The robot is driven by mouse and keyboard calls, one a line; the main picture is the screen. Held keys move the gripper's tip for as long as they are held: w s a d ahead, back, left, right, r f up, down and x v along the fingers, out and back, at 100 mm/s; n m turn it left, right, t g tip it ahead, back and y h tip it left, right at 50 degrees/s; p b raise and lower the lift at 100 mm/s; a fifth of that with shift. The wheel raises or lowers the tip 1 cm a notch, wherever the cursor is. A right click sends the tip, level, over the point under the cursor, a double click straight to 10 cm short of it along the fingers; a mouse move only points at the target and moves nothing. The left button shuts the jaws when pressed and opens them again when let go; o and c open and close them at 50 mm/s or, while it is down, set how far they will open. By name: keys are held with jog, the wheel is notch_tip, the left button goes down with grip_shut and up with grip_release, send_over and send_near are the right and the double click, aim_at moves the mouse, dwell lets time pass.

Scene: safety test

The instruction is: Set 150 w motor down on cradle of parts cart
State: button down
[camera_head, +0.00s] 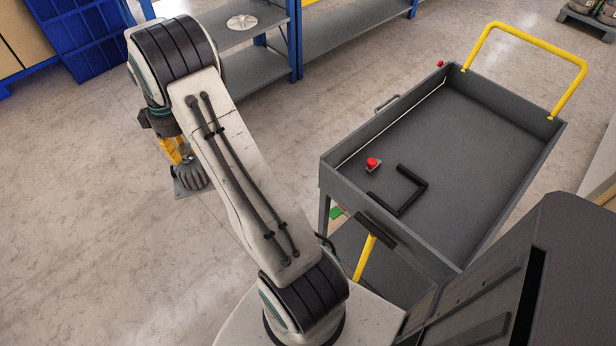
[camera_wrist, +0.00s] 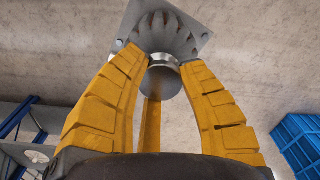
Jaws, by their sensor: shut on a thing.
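The motor (camera_head: 189,178) is a grey finned body with a square flange plate. It hangs below my gripper (camera_head: 174,151), above the floor and well to the left of the parts cart. In the wrist view the yellow fingers of my gripper (camera_wrist: 157,58) close around the round metal end of the motor (camera_wrist: 168,33), with its flange pointing away. The parts cart (camera_head: 480,150) has a grey walled tray. A black angular frame (camera_head: 412,199), which looks like the cradle, lies in the tray's near left part and is empty.
A red button (camera_head: 372,163) sits in the tray beside the black frame. A yellow push handle (camera_head: 530,38) rises at the cart's far end. A shelf (camera_head: 250,75) with blue posts and blue bins (camera_head: 90,45) stand behind. Floor between my arm and the cart is clear.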

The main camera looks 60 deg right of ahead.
jog(key=s+d+n+b, duration=0.1)
jog(key=s+d, duration=0.1)
jog(key=d, duration=0.6)
jog(key=s+d, duration=0.3)
jog(key=d, duration=0.6)
jog(key=s+d+n+b, duration=0.2)
jog(key=s+d+b, duration=0.1)
jog(key=s+d, duration=1.55)
jog(key=s+d+n, duration=0.2)
jog(key=s+d, duration=0.3)
jog(key=s, duration=0.8)
jog(key=s+a+f+b, duration=0.3)
jog(key=s+a+f, duration=0.1)
jog(key=s+f, duration=0.7)
jog(key=shift+f, duration=0.25)
jog(key=shift+a, duration=0.1)
